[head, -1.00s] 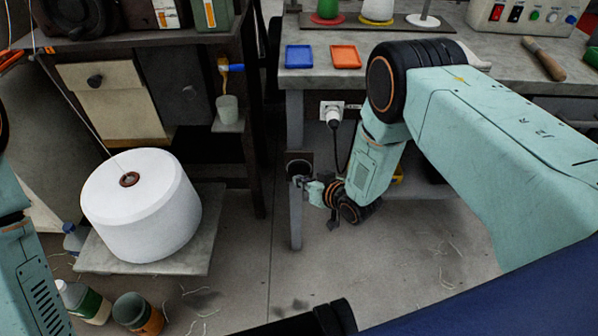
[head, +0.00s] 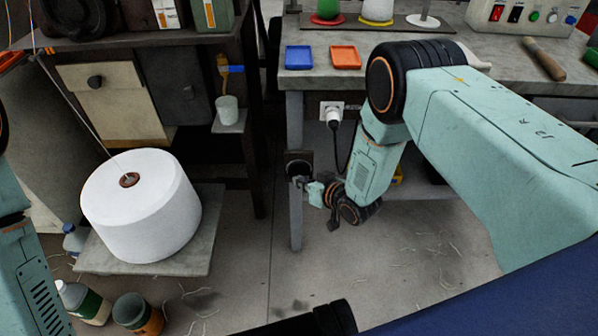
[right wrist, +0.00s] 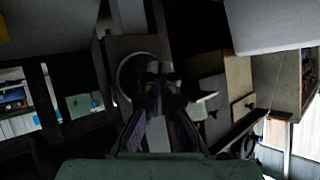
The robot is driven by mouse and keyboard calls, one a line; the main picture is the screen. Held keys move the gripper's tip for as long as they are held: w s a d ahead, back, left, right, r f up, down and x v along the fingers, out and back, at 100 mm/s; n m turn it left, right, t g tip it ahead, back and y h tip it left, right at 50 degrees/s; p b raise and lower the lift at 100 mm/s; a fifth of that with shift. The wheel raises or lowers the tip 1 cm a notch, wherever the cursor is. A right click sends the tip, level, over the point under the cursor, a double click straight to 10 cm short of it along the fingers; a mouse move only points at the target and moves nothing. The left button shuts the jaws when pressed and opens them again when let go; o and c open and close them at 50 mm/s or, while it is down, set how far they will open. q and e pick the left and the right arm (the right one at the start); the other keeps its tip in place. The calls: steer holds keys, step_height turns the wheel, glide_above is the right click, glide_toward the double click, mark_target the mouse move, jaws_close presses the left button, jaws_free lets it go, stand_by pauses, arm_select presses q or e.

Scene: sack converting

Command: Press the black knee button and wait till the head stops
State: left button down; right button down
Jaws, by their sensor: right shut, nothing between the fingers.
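The black knee button (head: 299,165) is a dark round disc on a dark plate at the grey bench leg, below the bench top. It also shows as a round, pale-rimmed shape in the right wrist view (right wrist: 127,78), partly hidden by my fingers. My right gripper (head: 299,182) is shut and empty, with its tips at the lower part of the button. In the right wrist view the closed fingertips (right wrist: 160,72) overlap the button's right side. I cannot tell whether they touch it or press it in. My left gripper is out of view; only my left arm shows.
A white thread cone (head: 142,210) stands on a low grey platform at left. A plugged-in socket (head: 333,112) and cable are right of the leg. Blue (head: 299,57) and orange (head: 345,57) trays lie on the bench. A control box (head: 527,15) stands at back right.

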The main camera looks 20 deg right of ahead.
steer(key=shift+w, duration=0.15)
steer(key=shift+w+d, duration=0.1)
steer(key=shift+w, duration=0.2)
steer(key=shift+w+d+b, duration=0.2)
steer(key=shift+w+b, duration=0.45)
steer(key=shift+w, duration=0.05)
stand_by(1.1)
steer(key=shift+s+r, duration=0.1)
steer(key=shift+s+a+p, duration=0.15)
steer(key=shift+s+p, duration=0.2)
steer(key=shift+s, duration=0.15)
steer(key=shift+s+a+p, duration=0.15)
steer(key=shift+s+p, duration=0.2)
steer(key=shift+s, duration=0.15)
steer(key=shift+s, duration=0.1)
steer(key=s+p, duration=0.1)
steer(key=s, duration=0.1)
steer(key=s+a+p, duration=0.1)
steer(key=s, duration=0.1)
steer(key=shift+s+a+p, duration=0.2)
steer(key=shift+s+p, duration=0.1)
